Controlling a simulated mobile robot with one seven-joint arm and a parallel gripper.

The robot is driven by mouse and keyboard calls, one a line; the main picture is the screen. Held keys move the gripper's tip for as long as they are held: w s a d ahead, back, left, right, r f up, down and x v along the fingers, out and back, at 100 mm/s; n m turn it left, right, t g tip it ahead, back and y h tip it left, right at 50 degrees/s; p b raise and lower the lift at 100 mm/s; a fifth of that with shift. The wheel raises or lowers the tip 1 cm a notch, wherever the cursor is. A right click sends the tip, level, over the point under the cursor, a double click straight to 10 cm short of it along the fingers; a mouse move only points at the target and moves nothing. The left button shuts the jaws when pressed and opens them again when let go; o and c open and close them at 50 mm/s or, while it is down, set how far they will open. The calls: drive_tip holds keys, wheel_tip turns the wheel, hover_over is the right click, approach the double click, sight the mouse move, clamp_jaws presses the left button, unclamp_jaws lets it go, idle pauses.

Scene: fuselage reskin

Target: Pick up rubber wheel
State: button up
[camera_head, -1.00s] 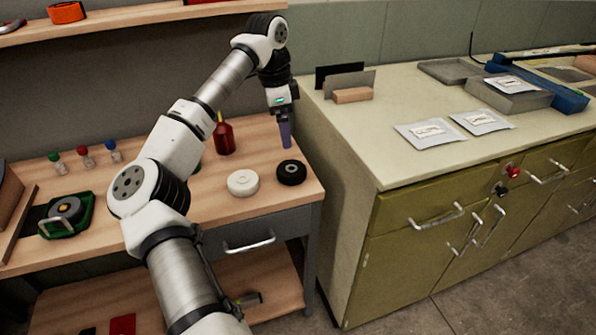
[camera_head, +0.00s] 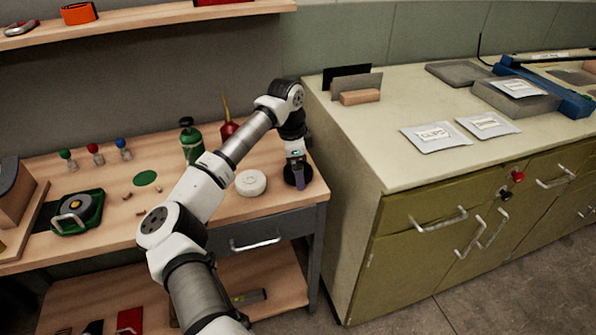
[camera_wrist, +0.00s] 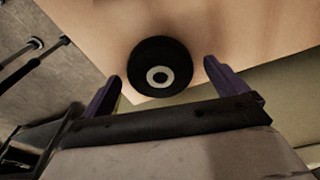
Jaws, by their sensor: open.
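The rubber wheel is a black disc with a pale hub ring. In the wrist view the rubber wheel (camera_wrist: 159,67) lies flat on the wooden bench top, between and just beyond the two purple fingers. In the head view the rubber wheel (camera_head: 291,177) is partly hidden behind my gripper (camera_head: 299,181), which is low over it at the bench's right end. My gripper (camera_wrist: 163,85) is open, with the fingers apart on either side of the wheel and no clear contact.
A white wheel (camera_head: 251,183) lies just left of the black one. A green bottle (camera_head: 191,141) and a red oil can (camera_head: 228,128) stand behind it. The olive cabinet (camera_head: 375,160) rises close on the right. A shelf (camera_head: 150,17) hangs above.

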drive_tip(key=c, duration=1.2)
drive_tip(key=shift+c, duration=0.2)
